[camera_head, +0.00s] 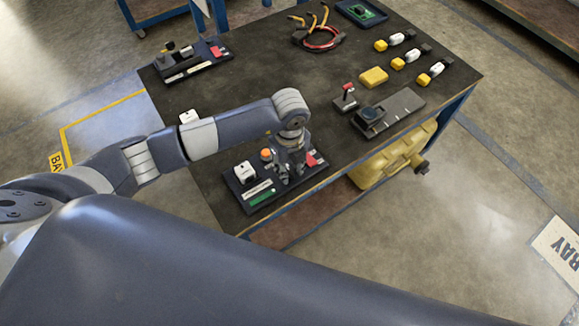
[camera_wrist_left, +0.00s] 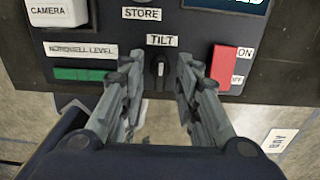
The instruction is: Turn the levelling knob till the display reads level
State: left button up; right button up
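The control panel (camera_head: 240,197) lies at the near edge of the dark table. In the left wrist view, the small dark knob (camera_wrist_left: 160,71) sits under the TILT label, its pale pointer line roughly upright. The level display (camera_wrist_left: 84,74) is a green strip to the left of the knob, under a level label; it also shows in the head view (camera_head: 261,198). I cannot read any figure on it. My left gripper (camera_wrist_left: 159,76) is open, with one finger on each side of the knob and gaps visible. My right gripper is not in view.
A red ON/OFF switch (camera_wrist_left: 226,65) is right of the knob. The white camera block (camera_wrist_left: 58,12) is at the panel's left. Farther off are a similar panel (camera_head: 200,66), cables (camera_head: 318,38), a yellow block (camera_head: 374,77) and a grey plate (camera_head: 404,102). The table's middle is clear.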

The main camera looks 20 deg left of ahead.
pick_arm(q)
jog(key=shift+f, duration=0.25)
grip_shut()
